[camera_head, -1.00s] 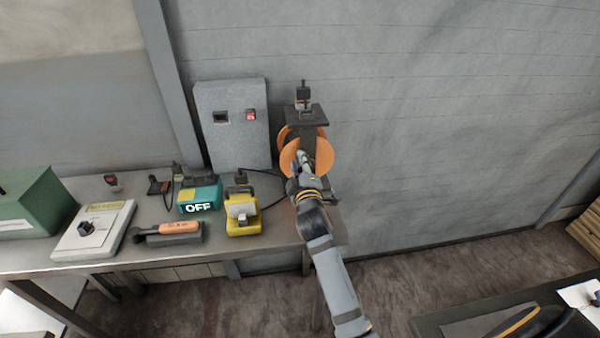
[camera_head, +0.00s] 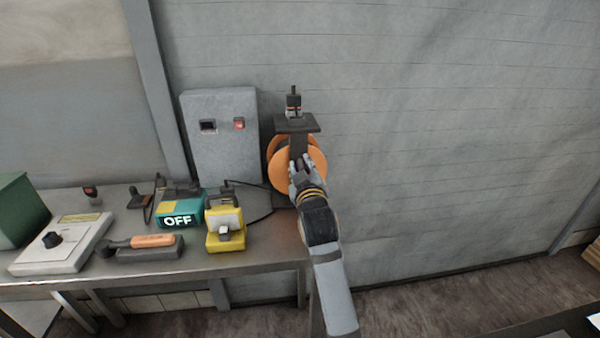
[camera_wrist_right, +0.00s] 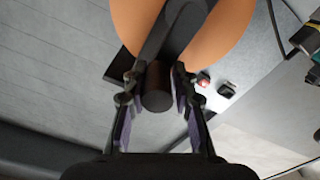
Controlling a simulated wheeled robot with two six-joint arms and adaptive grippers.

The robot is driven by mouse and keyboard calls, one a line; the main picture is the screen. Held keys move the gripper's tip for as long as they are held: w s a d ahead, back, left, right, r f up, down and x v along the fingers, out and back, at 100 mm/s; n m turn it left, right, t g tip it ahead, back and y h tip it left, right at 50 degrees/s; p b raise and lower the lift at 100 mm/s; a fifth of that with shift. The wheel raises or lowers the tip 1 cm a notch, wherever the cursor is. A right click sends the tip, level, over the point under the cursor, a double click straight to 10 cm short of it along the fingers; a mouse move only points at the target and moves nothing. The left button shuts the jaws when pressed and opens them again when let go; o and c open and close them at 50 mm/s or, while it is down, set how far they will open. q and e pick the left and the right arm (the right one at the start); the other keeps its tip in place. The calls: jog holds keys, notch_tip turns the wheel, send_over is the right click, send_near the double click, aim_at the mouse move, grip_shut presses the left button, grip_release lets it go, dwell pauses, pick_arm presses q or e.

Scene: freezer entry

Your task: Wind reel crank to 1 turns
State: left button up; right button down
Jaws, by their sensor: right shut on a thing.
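The reel (camera_head: 283,171) has orange discs on a dark stand and stands at the right end of the bench, near the wall. My right gripper (camera_head: 299,164) is in front of the reel's near disc. In the right wrist view the orange disc (camera_wrist_right: 232,28) fills the top, with a dark crank arm (camera_wrist_right: 178,28) across it. The dark cylindrical crank handle (camera_wrist_right: 156,92) points toward the camera, and my right gripper (camera_wrist_right: 160,95) is shut on it, one finger on each side. In the head view the gripper hides the crank. My left gripper is in neither view.
A grey box (camera_head: 222,138) with a red switch stands behind the bench items. A yellow device (camera_head: 226,240), a teal box reading OFF (camera_head: 180,219), an orange-handled tool (camera_head: 152,241) and a white panel with a black knob (camera_head: 80,236) lie left on the bench (camera_head: 262,262).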

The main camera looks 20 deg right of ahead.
jog(key=shift+f, duration=0.3)
